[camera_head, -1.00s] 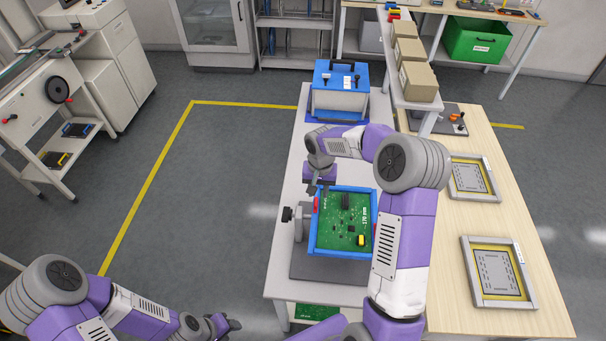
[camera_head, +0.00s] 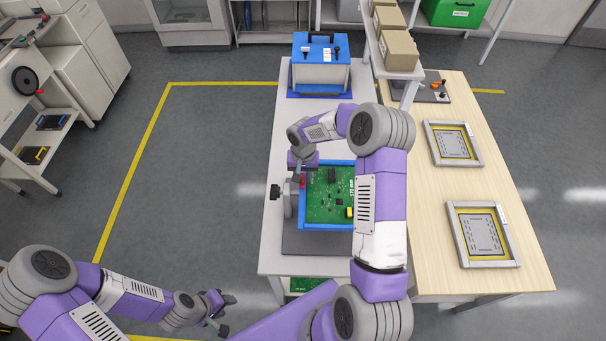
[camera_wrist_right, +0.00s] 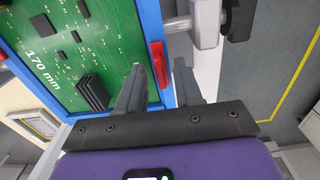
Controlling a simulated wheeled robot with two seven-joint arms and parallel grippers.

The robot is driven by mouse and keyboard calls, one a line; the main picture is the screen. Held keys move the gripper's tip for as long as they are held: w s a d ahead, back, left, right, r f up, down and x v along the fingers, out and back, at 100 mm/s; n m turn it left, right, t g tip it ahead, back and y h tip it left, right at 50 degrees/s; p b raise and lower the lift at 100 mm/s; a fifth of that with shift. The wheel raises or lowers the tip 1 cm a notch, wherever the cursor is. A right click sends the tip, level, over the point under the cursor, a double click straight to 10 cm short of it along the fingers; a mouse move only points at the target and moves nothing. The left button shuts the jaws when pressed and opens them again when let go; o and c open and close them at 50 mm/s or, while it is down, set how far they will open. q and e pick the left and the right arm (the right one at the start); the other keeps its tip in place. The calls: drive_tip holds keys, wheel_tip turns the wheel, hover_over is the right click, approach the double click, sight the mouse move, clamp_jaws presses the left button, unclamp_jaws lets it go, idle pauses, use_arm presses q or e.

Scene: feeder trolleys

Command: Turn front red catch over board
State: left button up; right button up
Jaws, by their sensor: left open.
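A green circuit board (camera_head: 318,208) sits in a blue frame (camera_head: 325,227) on the grey-white table; it also shows in the right wrist view (camera_wrist_right: 60,40). A red catch (camera_head: 303,182) lies lengthwise along the frame's left rail. In the right wrist view the red catch (camera_wrist_right: 158,65) shows between the fingertips of my right gripper (camera_wrist_right: 159,78). That gripper is open, with a gap on both sides of the catch. In the head view my right gripper (camera_head: 301,170) is at the catch, its tips partly hidden. My left gripper (camera_head: 221,307) is open and empty, left of the table.
A clamp with a black knob (camera_head: 275,191) holds the frame's left side. A blue box (camera_head: 321,75) stands behind. Two framed panels (camera_head: 484,235) lie on the wooden table at right. Cardboard boxes (camera_head: 399,52) stand on a shelf. Floor at left is clear.

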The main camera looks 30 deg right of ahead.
drive_tip(key=shift+w, duration=0.1)
clamp_jaws()
